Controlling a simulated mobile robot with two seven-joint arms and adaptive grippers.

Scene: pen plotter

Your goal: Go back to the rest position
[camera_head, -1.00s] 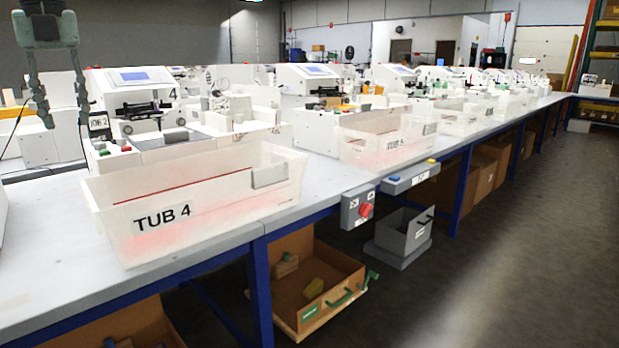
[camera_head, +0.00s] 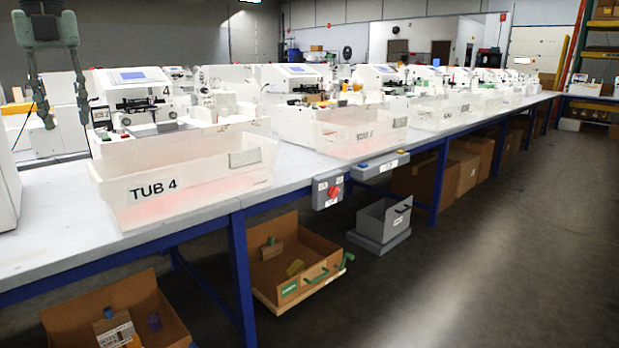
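My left gripper (camera_head: 61,112) hangs at the upper left of the head view, fingers pointing down and spread apart, with nothing between them. It is in front of the white machine marked 4 (camera_head: 135,92) and above the table level. My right gripper is out of view. The white tub labelled TUB 4 (camera_head: 195,182) stands on the long grey table (camera_head: 60,232), apart from the gripper.
A second tub (camera_head: 355,137) and more machines line the table to the right. A grey box with a red knob (camera_head: 328,190) hangs on the table's front edge. Open cardboard boxes (camera_head: 290,280) sit below. The floor (camera_head: 470,270) at the right is clear.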

